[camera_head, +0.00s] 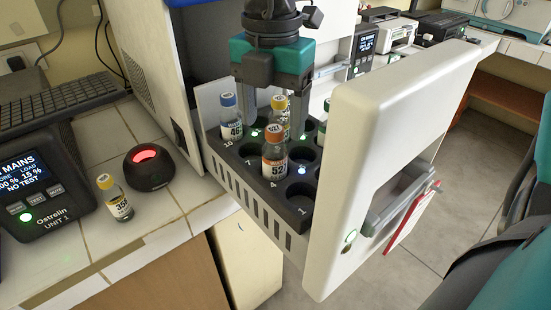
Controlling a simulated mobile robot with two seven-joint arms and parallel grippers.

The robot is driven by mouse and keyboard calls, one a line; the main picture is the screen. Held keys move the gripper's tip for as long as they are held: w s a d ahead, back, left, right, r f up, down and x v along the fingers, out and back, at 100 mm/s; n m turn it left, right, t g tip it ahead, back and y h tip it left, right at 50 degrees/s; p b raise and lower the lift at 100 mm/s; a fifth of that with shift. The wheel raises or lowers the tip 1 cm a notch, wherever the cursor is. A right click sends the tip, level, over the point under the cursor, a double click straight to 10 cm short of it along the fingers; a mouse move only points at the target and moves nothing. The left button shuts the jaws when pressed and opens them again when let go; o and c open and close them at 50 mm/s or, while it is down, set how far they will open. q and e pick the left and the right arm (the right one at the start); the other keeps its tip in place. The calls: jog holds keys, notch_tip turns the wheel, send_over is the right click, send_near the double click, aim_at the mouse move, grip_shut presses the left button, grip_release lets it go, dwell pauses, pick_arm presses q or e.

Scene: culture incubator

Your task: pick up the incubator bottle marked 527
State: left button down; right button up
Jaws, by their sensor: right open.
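I cannot tell whether the fingers touch either bottle. My left gripper is not in view.
A blue-capped bottle marked 46 (230,118) stands in the rack (253,187) at left. The white drawer front (390,130) rises close on the right. A bottle marked 35 (114,197) stands on the tiled counter beside a black round device (149,168) with a red light.

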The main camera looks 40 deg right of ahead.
aim_at(275, 149)
jog(key=shift+s+d+f+p, duration=0.1)
jog(key=shift+f+p, duration=0.3)
jog(key=shift+f, duration=3)
jog(key=c, duration=1.1)
jog(key=shift+r, duration=0.1)
jog(key=shift+c, duration=0.2)
